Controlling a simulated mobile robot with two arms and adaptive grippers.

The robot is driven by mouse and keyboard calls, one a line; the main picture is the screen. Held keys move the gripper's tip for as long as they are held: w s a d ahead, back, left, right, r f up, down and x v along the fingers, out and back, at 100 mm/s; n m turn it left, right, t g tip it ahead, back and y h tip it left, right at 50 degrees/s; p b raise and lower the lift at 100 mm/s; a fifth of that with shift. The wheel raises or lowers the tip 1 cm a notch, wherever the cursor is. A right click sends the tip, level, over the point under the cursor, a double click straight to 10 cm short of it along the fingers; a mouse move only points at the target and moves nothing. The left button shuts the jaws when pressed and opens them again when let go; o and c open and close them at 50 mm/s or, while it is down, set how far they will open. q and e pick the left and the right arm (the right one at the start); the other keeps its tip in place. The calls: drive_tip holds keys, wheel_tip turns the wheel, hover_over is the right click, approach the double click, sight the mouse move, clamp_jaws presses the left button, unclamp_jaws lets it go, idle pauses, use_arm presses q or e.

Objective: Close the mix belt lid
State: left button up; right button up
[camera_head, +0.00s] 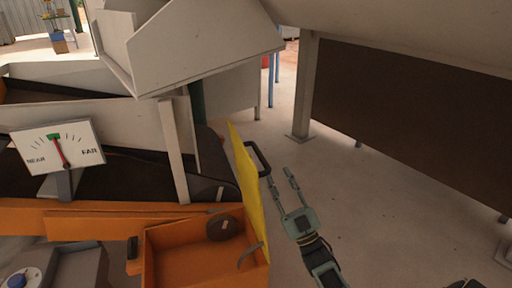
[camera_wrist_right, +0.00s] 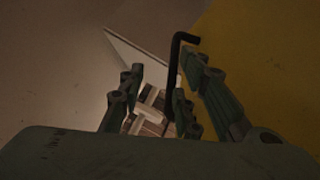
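The mix belt lid is a yellow panel (camera_head: 247,188) standing open, nearly upright, at the right end of the orange belt housing. Its black handle (camera_head: 260,158) sticks out from its right face. My right gripper (camera_head: 280,175) is open and empty, with its fingertips just right of the lid and close below the handle. In the right wrist view, the lid (camera_wrist_right: 262,65) fills the right side and the handle (camera_wrist_right: 176,52) shows near the right finger of the gripper (camera_wrist_right: 160,85). I cannot tell whether they touch. My left gripper is not in view.
An open orange box (camera_head: 190,268) holding a dark round object (camera_head: 222,228) sits left of the lid. A NEAR/FAR gauge (camera_head: 58,145) and a grey hopper (camera_head: 190,45) stand farther left and above.

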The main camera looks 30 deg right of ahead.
sight(259, 152)
drive_tip(key=shift+y, duration=0.5)
drive_tip(key=w+a+r, duration=0.1)
drive_tip(key=w+r, duration=0.1)
drive_tip(key=w+a+r+b, duration=0.1)
drive_tip(key=w+r, duration=0.1)
drive_tip(key=w+a+r, duration=0.1)
drive_tip(key=w+r, duration=0.1)
drive_tip(key=shift+w+r, duration=0.1)
drive_tip(key=shift+w, duration=0.2)
drive_tip(key=shift+c, duration=0.2)
clamp_jaws()
